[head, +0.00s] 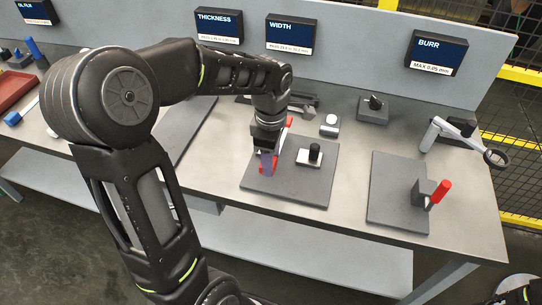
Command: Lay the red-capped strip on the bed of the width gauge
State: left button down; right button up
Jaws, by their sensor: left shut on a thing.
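My left gripper (266,152) points down over the grey mat below the WIDTH sign. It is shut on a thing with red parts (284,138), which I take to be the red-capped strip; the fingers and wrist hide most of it. I cannot tell whether it touches the mat. A light block with a black knob (314,153) stands on the same mat, just right of the gripper, and seems to be part of the width gauge. The gauge's bed is not clearly visible. My right gripper is not in view.
The grey mat (300,192) has free room at its front. Behind it are a dark long fixture (303,99) and a small block with a white button (330,122). At right, a red-handled piece (441,191) stands on another mat (390,204). A red tray (14,88) lies far left.

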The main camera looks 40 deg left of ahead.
pick_arm(q)
jog(key=shift+f+b, duration=1.3)
jog(key=shift+f, duration=0.7)
jog(key=shift+f, duration=0.25)
jog(key=c, duration=0.7)
grip_release()
jog(key=shift+o, duration=0.2)
notch_tip(320, 180, up, 8)
jog(key=shift+f+b, duration=0.1)
jog(key=shift+b, duration=0.45)
